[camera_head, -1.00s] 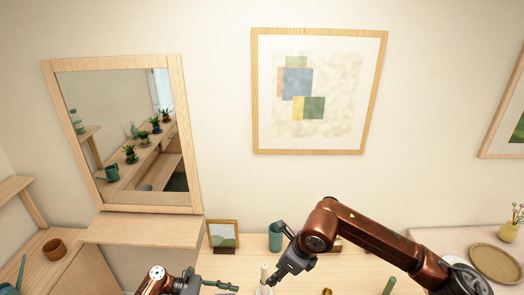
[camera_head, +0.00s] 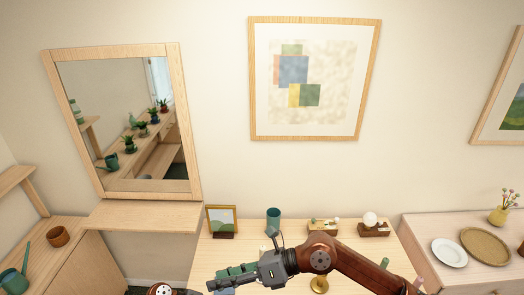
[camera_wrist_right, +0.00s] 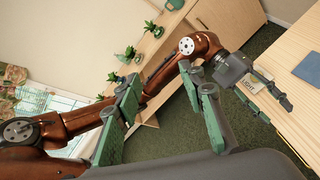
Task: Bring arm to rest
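My right gripper (camera_head: 215,279) reaches in from the right over the front of the wooden desk (camera_head: 210,255) in the head view, its fingers pointing left. In the right wrist view its two green-padded fingers (camera_wrist_right: 168,100) stand well apart with nothing between them. My left gripper (camera_wrist_right: 270,88) shows in the right wrist view beside the desk edge. A small pale piece marked "LIGHT" (camera_wrist_right: 249,87) shows by its fingers; I cannot tell whether it is held. In the head view only a bit of the left arm shows at the bottom edge.
On the desk stand a picture frame (camera_head: 222,221), a teal cup (camera_head: 273,220), wooden boxes (camera_head: 323,227) and a brass object (camera_head: 319,284). A mirror (camera_head: 120,189) hangs above a ledge (camera_head: 145,216). A sideboard at right holds a plate (camera_head: 449,252) and tray (camera_head: 485,246). Green floor (camera_wrist_right: 265,135) is clear.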

